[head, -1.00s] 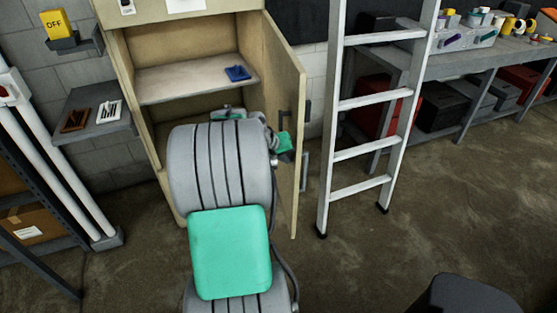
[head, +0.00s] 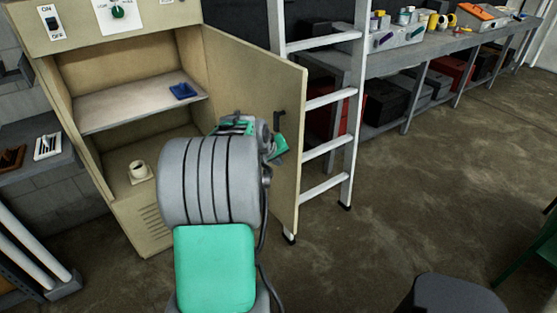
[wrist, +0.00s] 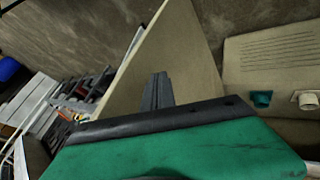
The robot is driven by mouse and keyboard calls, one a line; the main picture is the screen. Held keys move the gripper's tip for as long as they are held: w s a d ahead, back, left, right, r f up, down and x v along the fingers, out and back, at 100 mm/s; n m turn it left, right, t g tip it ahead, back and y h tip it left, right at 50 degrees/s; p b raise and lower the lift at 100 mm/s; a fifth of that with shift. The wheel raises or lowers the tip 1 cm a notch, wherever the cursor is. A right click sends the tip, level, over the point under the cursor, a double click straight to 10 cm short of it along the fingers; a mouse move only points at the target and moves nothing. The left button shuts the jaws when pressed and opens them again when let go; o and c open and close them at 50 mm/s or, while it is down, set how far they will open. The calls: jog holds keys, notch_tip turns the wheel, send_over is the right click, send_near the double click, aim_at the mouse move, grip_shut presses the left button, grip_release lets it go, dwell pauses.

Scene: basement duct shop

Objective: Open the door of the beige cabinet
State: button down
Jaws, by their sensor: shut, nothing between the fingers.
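The beige cabinet (head: 150,205) stands at the left in the head view. In the wrist view my gripper (wrist: 157,90) is shut and empty, in front of the beige door panel (wrist: 180,50). I cannot tell whether the fingers touch it.
A ladder (head: 330,100) stands close behind the door's free edge. Floor at the right is mostly clear.

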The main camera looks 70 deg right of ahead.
jog(key=w+a+f+b+v, duration=0.1)
jog(key=a+v, duration=0.1)
jog(key=v, duration=1)
jog(key=w+a+f+m+y, duration=0.1)
jog(key=a+f+y, duration=0.2)
jog(key=a+f, duration=0.35)
jog(key=w+a+f+m+y, duration=0.15)
jog(key=a+f, duration=0.25)
jog(key=a, duration=0.5)
jog(key=w+a+r+n+t+y, duration=0.1)
jog(key=w+a+n, duration=0.2)
jog(key=a, duration=0.7)
jog(key=w+a+r+n+t+y, duration=0.1)
jog(key=w+a+n, duration=0.3)
jog(key=a, duration=0.6)
jog(key=w+a+r+n+t+y, duration=0.1)
jog(key=w+a+n, duration=0.3)
jog(key=a, duration=0.6)
jog(key=shift+a+r+n+t, duration=0.35)
jog(key=shift+r+n+t, duration=0.15)
jog(key=shift+n, duration=0.35)
